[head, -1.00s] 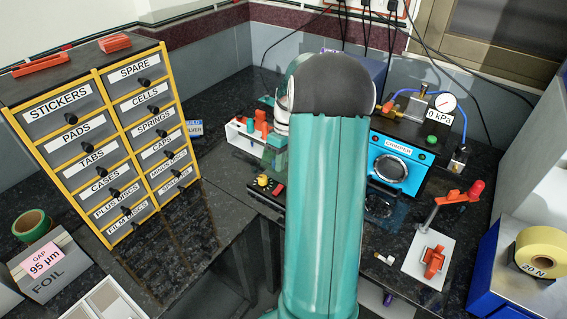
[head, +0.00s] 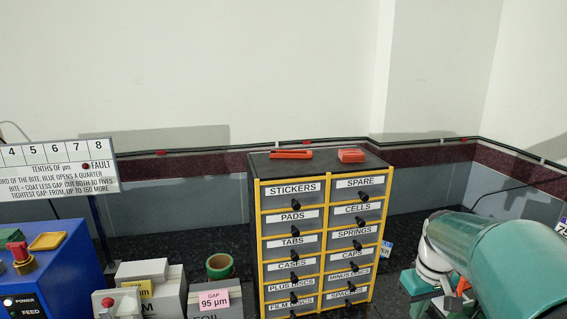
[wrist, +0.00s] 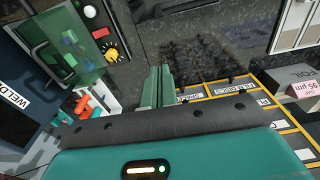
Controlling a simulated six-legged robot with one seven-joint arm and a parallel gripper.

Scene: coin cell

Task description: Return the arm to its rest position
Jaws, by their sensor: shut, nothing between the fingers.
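My arm (head: 505,255) shows as a teal link with a white and dark joint at the lower right of the head view.
The labelled drawer cabinet (head: 316,235) stands mid-view; its drawers (wrist: 235,97) show right of my fingers. A translucent green cover (wrist: 70,50) is at left. A foil box (head: 215,303), tape roll (head: 219,266) and blue machine (head: 45,275) stand left in the head view.

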